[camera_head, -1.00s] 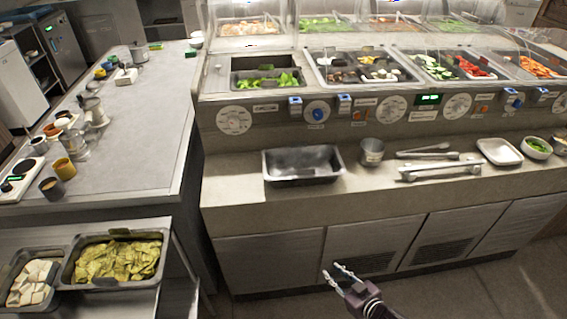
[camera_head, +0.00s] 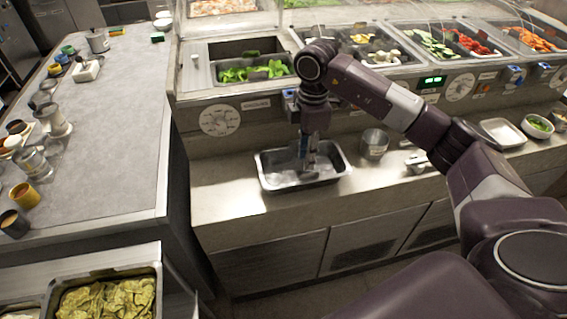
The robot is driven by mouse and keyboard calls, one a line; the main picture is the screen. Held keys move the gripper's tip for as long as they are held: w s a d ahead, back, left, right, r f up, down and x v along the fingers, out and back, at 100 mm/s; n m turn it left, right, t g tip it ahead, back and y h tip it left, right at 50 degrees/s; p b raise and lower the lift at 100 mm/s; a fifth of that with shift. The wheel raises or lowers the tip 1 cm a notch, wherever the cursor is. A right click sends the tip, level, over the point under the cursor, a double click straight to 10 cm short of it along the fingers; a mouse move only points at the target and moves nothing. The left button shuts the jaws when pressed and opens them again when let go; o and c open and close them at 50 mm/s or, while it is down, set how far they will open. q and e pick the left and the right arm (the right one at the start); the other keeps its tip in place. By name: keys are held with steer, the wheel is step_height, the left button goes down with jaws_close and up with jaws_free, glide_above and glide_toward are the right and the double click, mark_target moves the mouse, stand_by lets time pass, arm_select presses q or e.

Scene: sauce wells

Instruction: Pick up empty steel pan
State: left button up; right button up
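The empty steel pan (camera_head: 277,184) is a shallow rectangular steel tray on the counter ledge in front of the sauce wells. My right gripper (camera_head: 307,168) points down from above and its fingers reach into the pan's right part. The fingers overlap the pan's inside and far wall in the picture. I cannot tell whether they touch the pan or how far apart they are. The pan rests flat on the ledge. My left gripper is not in view.
A round steel pot (camera_head: 374,146) stands on the ledge right of the pan. Farther right are a white tray (camera_head: 502,132) and a bowl of greens (camera_head: 537,126). A pan of green chips (camera_head: 106,299) sits lower left. The ledge left of the pan is clear.

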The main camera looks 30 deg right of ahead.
mark_target(309, 174)
steer(key=f+p, duration=0.1)
steer(key=f, duration=0.3)
steer(key=d+f+p, duration=0.1)
steer(key=f, duration=0.1)
steer(key=shift+s+f+p, duration=0.25)
steer(key=shift+s+p, duration=0.05)
steer(key=shift+s, duration=0.1)
steer(key=shift+f, duration=0.45)
jaws_close()
steer(key=shift+w, duration=0.1)
